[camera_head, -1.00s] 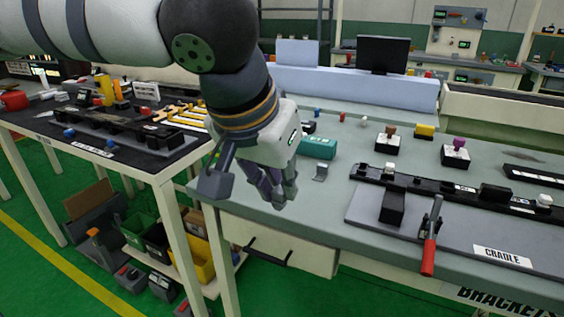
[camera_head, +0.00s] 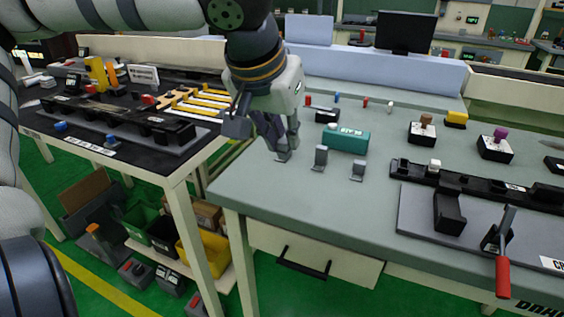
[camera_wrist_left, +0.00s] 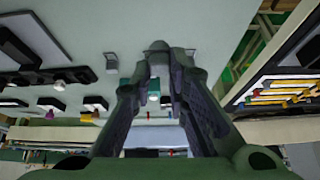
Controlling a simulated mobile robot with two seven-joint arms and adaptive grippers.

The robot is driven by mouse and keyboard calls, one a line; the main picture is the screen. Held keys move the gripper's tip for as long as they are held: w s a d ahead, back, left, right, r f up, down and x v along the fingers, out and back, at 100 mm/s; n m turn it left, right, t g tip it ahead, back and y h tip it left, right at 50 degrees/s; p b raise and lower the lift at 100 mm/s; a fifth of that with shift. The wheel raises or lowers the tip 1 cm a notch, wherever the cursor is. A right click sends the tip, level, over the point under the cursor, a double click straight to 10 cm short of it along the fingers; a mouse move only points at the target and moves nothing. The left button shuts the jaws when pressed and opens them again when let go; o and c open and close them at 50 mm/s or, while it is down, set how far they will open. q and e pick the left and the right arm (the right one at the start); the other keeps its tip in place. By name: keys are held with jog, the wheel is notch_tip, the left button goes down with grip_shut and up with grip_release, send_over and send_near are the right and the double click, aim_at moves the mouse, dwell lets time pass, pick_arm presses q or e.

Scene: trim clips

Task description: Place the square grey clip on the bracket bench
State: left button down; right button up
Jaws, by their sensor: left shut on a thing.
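My left gripper (camera_head: 283,150) is shut on a small grey clip (camera_head: 283,157) at the near left part of the grey-green bracket bench (camera_head: 300,212). The fingers hide most of this clip, and I cannot tell whether it touches the bench top. Two grey upright clips, one nearer the gripper (camera_head: 320,158) and one further right (camera_head: 357,171), stand on the bench to the right of it. In the left wrist view the fingertips (camera_wrist_left: 165,55) are close together, with grey at their tips. My right gripper is not in view.
A teal box (camera_head: 346,140) stands behind the clips. A black rail (camera_head: 470,183) and a cradle plate with a red-handled clamp (camera_head: 503,275) lie to the right. A dark table with yellow strips (camera_head: 195,107) is at the left. The bench front between is clear.

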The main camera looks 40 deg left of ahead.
pick_arm(q)
jog(key=w+a+f, duration=0.1)
jog(key=a+f, duration=0.1)
jog(key=w+a+f, duration=0.1)
jog(key=a+f, duration=0.1)
jog(key=w+a+f, duration=0.2)
jog(key=f, duration=0.1)
notch_tip(320, 180, down, 3)
jog(key=shift+a+f, duration=0.1)
jog(key=c, duration=1.6)
grip_release()
jog(key=shift+f, duration=0.1)
jog(key=shift+o, duration=0.2)
